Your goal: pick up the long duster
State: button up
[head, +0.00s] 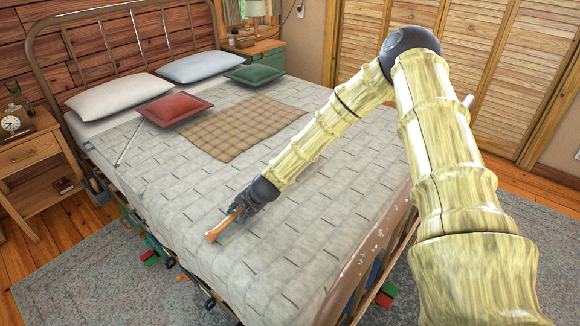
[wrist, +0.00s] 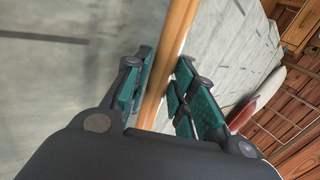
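My gripper (head: 243,208) is low over the near part of the bed, with a brown wooden rod (head: 222,228) jutting from it toward the lower left. In the wrist view my gripper's teal-padded fingers (wrist: 165,75) stand close on both sides of this wooden rod (wrist: 178,25), which runs up out of the picture. The fingers look closed on it. No duster head shows on the rod, so I cannot tell whether it is the long duster. A thin pale pole (head: 127,147) lies on the bed, its upper end at the red cushion (head: 174,108).
The bed (head: 190,190) has a plaid blanket (head: 245,127), two pillows and a green cushion (head: 254,74). A nightstand (head: 35,160) with a clock stands left, a green cabinet (head: 270,55) behind. Several coloured items stick out low along the bed's sides.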

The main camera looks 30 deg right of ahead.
grip_shut()
jog(key=shift+r, duration=0.15)
